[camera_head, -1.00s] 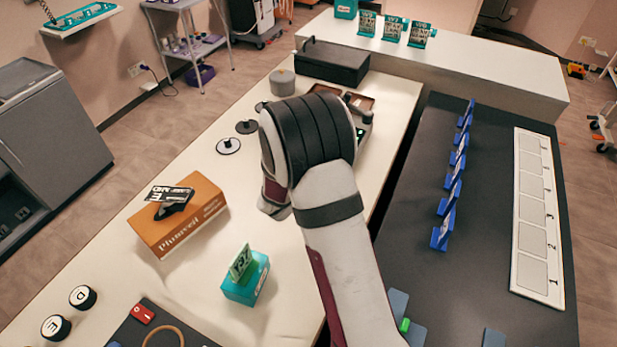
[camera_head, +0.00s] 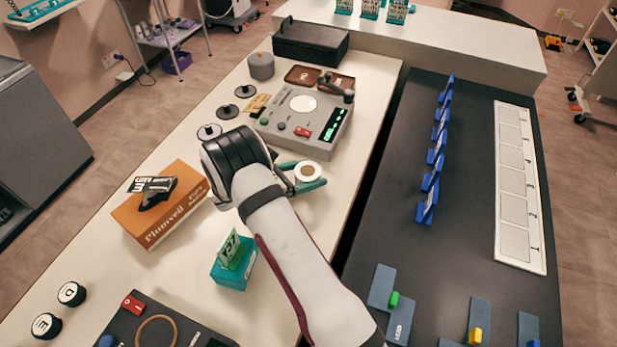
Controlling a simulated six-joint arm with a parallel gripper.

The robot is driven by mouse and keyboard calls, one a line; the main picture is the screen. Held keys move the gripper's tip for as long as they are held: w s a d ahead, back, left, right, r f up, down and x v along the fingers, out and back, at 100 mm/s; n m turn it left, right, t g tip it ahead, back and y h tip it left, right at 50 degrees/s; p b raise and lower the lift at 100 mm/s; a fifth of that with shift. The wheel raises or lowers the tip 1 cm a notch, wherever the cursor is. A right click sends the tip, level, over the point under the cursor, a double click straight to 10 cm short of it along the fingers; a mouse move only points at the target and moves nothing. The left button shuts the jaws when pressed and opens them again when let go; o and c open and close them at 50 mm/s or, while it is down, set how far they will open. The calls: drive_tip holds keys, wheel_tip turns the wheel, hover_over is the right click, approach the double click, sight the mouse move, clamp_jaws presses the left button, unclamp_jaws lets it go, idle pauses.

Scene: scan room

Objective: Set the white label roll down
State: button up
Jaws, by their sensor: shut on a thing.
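The white label roll (camera_head: 314,168), a white ring with a tan centre, shows just right of my arm's dark wrist, over the cream table. My gripper (camera_head: 308,176) has teal fingers, one on the far side and one on the near side of the roll. It is shut on the roll. My wrist hides part of the gripper's left side. I cannot tell whether the roll touches the table top or hangs just above it.
A grey device (camera_head: 318,141) with a white disc and lit display stands behind the roll. An orange box (camera_head: 185,205) and a teal block with a green card (camera_head: 232,270) are to the left. Cream table (camera_head: 335,225) is bare right of the roll. Blue holders (camera_head: 428,203) line the dark table.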

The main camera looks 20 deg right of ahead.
drive_tip(key=shift+f, duration=0.85)
drive_tip(key=shift+f, duration=0.1)
drive_tip(key=o, duration=1.3)
drive_tip(key=shift+c, duration=0.2)
drive_tip(key=v, duration=1.1)
drive_tip(key=shift+a, duration=0.25)
drive_tip(key=s+d+r+m+g+y, duration=0.2)
drive_tip(key=s+r+m+g, duration=0.1)
drive_tip(key=s+r+m, duration=0.35)
drive_tip(key=s+d+r+m+g+y, duration=0.2)
drive_tip(key=s+r+m+y, duration=0.1)
drive_tip(key=s+r+m, duration=0.3)
drive_tip(key=s+a+r+m+t+y, duration=0.1)
drive_tip(key=s+a+m+y, duration=0.3)
drive_tip(key=s+m, duration=0.3)
drive_tip(key=s+a+r+m+y, duration=0.1)
drive_tip(key=s+a+m+y, duration=0.3)
drive_tip(key=s, duration=0.8)
drive_tip(key=m+y, duration=0.1)
drive_tip(key=m, duration=0.1)
drive_tip(key=shift+a+m+t+y, duration=0.35)
drive_tip(key=shift+t+y, duration=0.05)
